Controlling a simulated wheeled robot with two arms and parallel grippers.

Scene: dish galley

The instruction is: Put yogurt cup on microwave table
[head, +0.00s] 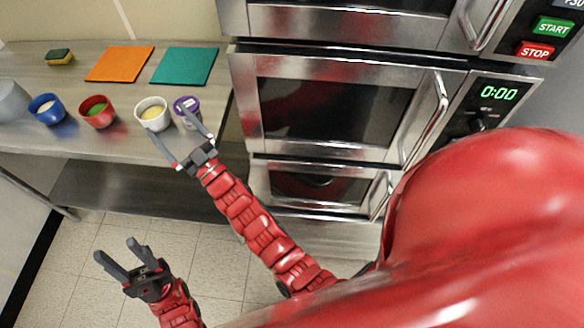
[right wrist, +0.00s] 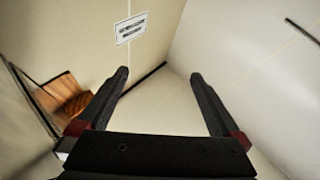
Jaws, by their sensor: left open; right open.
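The purple cup with a pale lid (head: 188,104), which looks like the yogurt cup, stands on the steel counter (head: 60,142) at the right end of a row of dishes. My right gripper (head: 168,120) is open at the counter's front edge in the head view. One finger overlaps the cup in the picture and the other points at the white bowl; I cannot tell whether they touch. The right wrist view shows its two open fingers (right wrist: 158,75) with nothing between them. My left gripper (head: 114,247) is open and empty, lower left, over the floor.
A white bowl with yellow contents (head: 152,110), a red bowl (head: 97,118) and a blue bowl (head: 46,107) stand left of the cup. Orange (head: 120,63) and teal (head: 185,66) mats and a sponge (head: 59,57) lie behind. Stacked microwaves (head: 330,110) stand to the right.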

